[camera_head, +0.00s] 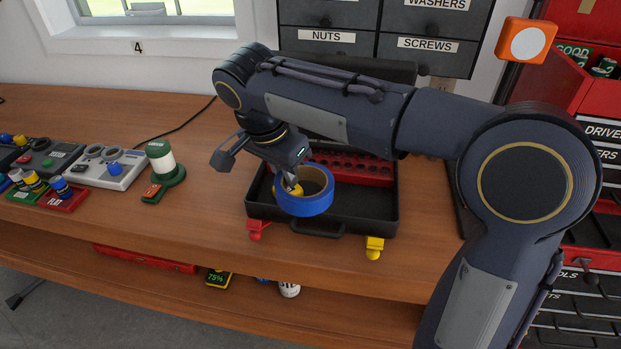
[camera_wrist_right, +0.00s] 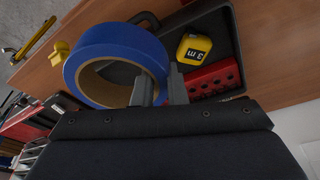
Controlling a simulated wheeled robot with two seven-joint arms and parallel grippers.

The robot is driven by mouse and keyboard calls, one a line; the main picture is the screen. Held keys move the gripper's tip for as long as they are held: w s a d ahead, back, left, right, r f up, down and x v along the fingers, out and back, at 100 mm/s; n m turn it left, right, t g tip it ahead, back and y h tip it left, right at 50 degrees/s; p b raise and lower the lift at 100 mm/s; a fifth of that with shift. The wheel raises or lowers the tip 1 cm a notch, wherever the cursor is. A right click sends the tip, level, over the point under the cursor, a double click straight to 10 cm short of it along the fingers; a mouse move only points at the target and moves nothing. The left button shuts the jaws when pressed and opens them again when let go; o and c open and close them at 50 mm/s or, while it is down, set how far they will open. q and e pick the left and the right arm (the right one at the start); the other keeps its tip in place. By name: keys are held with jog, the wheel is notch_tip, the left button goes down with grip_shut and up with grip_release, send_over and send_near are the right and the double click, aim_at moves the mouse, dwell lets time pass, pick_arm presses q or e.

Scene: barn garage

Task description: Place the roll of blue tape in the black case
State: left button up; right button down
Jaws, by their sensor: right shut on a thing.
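The roll of blue tape (camera_head: 305,206) is held in my right gripper (camera_head: 293,184), over the left part of the open black case (camera_head: 385,208). In the right wrist view the blue tape (camera_wrist_right: 118,45) has the fingers of my right gripper (camera_wrist_right: 160,91) shut on its ring wall. The black case (camera_wrist_right: 222,28) lies beyond it in that view. The roll hides part of the case floor, and I cannot tell whether it touches it. My left gripper is not in view.
Inside the case are a red holder with holes (camera_head: 362,168) and a yellow tape measure (camera_wrist_right: 193,47). Labelled drawers (camera_head: 420,45) rise behind.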

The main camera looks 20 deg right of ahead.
jog(key=shift+w+d, duration=0.2)
jog(key=shift+w, duration=0.1)
jog(key=w+d+f, duration=0.2)
jog(key=d+f, duration=0.2)
jog(key=d, duration=0.5)
send_near(340, 197)
jog(key=shift+w+d+f+p, duration=0.1)
jog(key=shift+w+f+p, duration=0.15)
jog(key=shift+f+p, duration=0.3)
jog(key=shift+w+d+f, duration=0.1)
jog(key=shift+d+f, duration=0.25)
jog(key=shift+f, duration=0.2)
jog(key=shift+s+x, duration=0.15)
jog(key=shift+x, duration=0.8)
jog(key=shift+s+x, duration=0.1)
jog(key=shift+x, duration=0.8)
jog(key=shift+a+f, duration=0.15)
jog(key=shift+w+f, duration=0.1)
jog(key=shift+f, duration=0.05)
jog(key=c, duration=1.5)
grip_release()
jog(key=shift+o, duration=0.2)
